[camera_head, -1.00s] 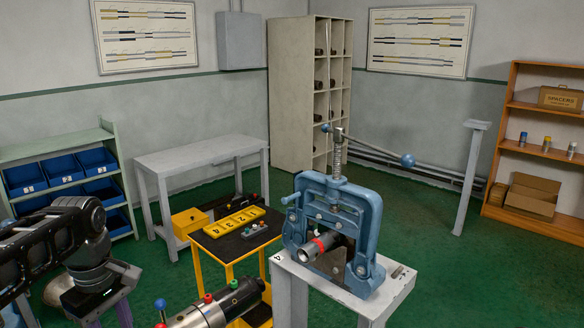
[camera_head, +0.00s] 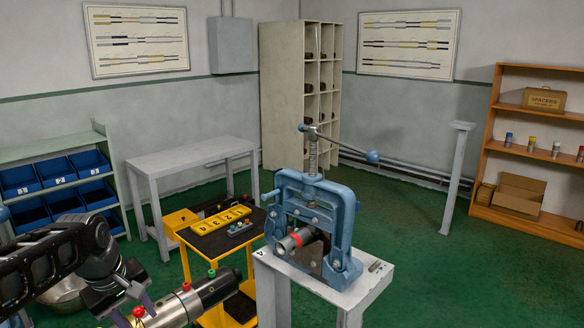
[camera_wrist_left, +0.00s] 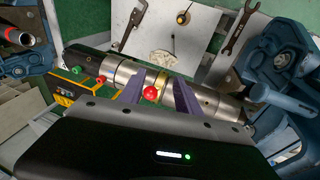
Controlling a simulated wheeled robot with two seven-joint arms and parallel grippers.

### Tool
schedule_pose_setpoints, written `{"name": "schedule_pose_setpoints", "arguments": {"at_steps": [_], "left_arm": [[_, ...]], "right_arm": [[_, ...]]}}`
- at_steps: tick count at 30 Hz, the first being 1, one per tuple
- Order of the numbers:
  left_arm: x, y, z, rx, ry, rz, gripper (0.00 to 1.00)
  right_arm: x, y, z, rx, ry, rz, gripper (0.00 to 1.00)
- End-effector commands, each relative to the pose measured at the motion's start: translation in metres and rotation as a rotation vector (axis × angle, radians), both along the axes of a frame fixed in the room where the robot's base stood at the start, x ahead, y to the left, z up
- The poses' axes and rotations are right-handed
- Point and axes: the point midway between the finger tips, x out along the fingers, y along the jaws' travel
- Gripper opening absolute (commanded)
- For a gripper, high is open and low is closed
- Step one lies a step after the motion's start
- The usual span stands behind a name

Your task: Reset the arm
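My left gripper (camera_head: 135,308) is at the lower left of the head view. In the left wrist view its two purple fingers (camera_wrist_left: 160,97) stand apart over a metallic cylindrical tool (camera_wrist_left: 207,103), with a red knob (camera_wrist_left: 151,93) showing between them. I cannot tell whether they touch the tool. The tool also shows in the head view (camera_head: 208,290), with coloured knobs along its top. A blue pipe vise (camera_head: 344,215) stands on a grey stand (camera_head: 354,299) and has a pipe with a red band (camera_head: 297,239) in it. My right gripper is not in view.
A yellow cart (camera_head: 204,317) with a numbered yellow block (camera_head: 221,219) stands left of the vise. Green floor is open to the right.

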Motion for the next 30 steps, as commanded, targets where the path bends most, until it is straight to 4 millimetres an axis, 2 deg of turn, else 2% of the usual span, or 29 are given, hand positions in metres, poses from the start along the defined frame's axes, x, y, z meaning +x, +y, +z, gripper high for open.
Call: {"name": "schedule_pose_setpoints", "arguments": {"at_steps": [5, 8, 11, 12, 14, 15, 17, 18, 20, 21, 24, 27, 30], "left_arm": [[0.035, -0.032, -0.04, 0.013, -0.109, -0.178, 0.4], [0.052, -0.061, -0.081, 0.022, -0.172, -0.305, 0.4], [0.059, -0.103, -0.143, 0.027, -0.227, -0.446, 0.4], [0.055, -0.12, -0.171, 0.026, -0.242, -0.498, 0.4], [0.043, -0.146, -0.213, 0.025, -0.255, -0.566, 0.4], [0.03, -0.161, -0.24, 0.023, -0.257, -0.607, 0.4], [0.006, -0.183, -0.277, 0.016, -0.251, -0.656, 0.4], [-0.014, -0.196, -0.3, 0.008, -0.239, -0.682, 0.4], [-0.048, -0.214, -0.331, -0.009, -0.209, -0.718, 0.4], [-0.071, -0.225, -0.349, -0.023, -0.184, -0.735, 0.4], [-0.13, -0.246, -0.382, -0.077, -0.1, -0.757, 0.4], [-0.179, -0.26, -0.401, -0.134, -0.01, -0.774, 0.4], [-0.209, -0.27, -0.412, -0.174, 0.048, -0.789, 0.4]], "right_arm": [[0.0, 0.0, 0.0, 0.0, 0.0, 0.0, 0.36], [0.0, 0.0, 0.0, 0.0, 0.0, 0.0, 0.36], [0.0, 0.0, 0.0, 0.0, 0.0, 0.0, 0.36], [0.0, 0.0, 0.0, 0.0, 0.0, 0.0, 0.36], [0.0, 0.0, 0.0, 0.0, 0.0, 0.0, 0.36], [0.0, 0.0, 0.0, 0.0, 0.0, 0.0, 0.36], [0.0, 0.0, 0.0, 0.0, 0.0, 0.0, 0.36], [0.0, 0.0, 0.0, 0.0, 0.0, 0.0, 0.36], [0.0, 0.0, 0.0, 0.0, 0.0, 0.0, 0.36], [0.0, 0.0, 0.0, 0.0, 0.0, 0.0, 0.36], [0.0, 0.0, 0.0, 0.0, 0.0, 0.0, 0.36], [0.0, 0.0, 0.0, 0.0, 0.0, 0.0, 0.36], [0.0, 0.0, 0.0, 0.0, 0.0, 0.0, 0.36]]}}
